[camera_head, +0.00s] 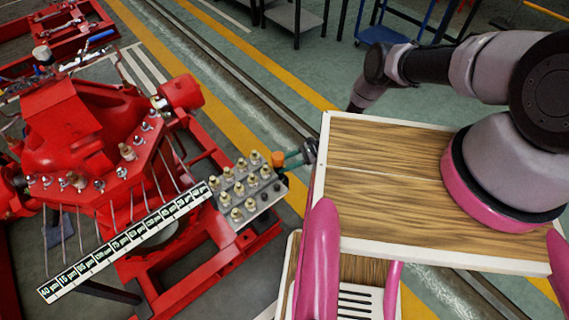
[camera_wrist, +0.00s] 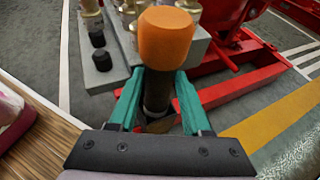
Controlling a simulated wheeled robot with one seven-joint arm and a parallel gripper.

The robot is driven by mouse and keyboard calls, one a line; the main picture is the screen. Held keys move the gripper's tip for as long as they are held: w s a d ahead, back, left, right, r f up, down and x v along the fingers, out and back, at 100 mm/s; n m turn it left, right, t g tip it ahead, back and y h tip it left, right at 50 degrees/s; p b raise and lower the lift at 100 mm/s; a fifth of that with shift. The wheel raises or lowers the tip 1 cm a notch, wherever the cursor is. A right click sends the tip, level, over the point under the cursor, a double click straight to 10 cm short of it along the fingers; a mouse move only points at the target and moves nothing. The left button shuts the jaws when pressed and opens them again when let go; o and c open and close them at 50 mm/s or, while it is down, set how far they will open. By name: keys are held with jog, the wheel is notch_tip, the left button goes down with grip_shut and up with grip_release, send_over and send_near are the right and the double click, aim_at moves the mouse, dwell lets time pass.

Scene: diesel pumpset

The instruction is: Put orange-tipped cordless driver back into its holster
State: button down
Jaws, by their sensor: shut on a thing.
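The orange-tipped driver (camera_wrist: 166,38) is between the teal fingers of my gripper (camera_wrist: 158,98) in the wrist view. Its orange end faces the camera, and its dark shaft sits in the grip. My gripper (camera_head: 292,158) is shut on it. In the head view the orange tip (camera_head: 278,159) shows small, at the right edge of a grey block with brass fittings (camera_head: 262,207). I cannot tell whether the driver touches the block. The driver's lower end is mostly hidden. I cannot make out a holster for certain in either view.
A red pumpset (camera_head: 75,125) on a red frame fills the left. A labelled strip (camera_head: 125,240) runs along its front, beside the block. The block's fittings (camera_wrist: 99,60) stand close left of my gripper. My wooden-topped base is at the right. Yellow-striped floor lies behind.

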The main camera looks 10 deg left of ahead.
jog(key=shift+c, duration=1.3)
grip_release()
jog(key=shift+f, duration=0.1)
jog(key=shift+d, duration=0.15)
jog(key=v, duration=1)
jog(key=shift+d+r, duration=0.2)
jog(key=shift+r, duration=0.05)
jog(key=shift+w, duration=0.1)
